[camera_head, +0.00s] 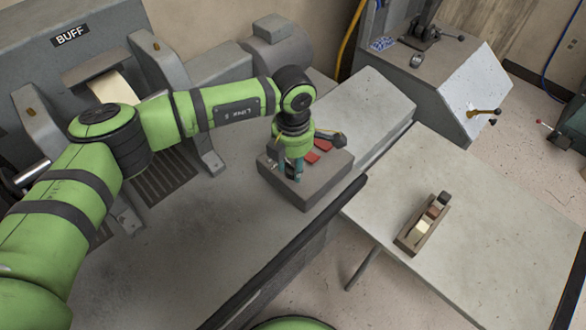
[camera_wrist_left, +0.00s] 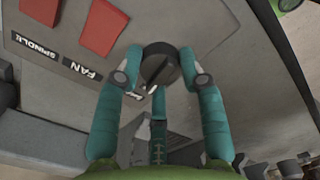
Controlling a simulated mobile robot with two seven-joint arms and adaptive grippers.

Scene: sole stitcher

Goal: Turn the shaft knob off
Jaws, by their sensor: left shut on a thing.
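The shaft knob (camera_wrist_left: 160,66) is a round black knob with a raised ridge on a grey control panel (camera_wrist_left: 60,90). It shows in the left wrist view between the teal fingers of my left gripper (camera_wrist_left: 163,68). The gripper is shut on the knob, with fingertips on both sides of it. A small label beside the knob is mostly hidden by a finger. In the head view, my left gripper (camera_head: 290,168) reaches down onto the grey control box (camera_head: 306,190), and the knob is hidden behind it. My right gripper is not in view.
Two red switches (camera_wrist_left: 102,25) sit beside the knob, near labels reading SPINDLE and FAN. A machine marked BUFF (camera_head: 70,36) stands behind my left arm.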

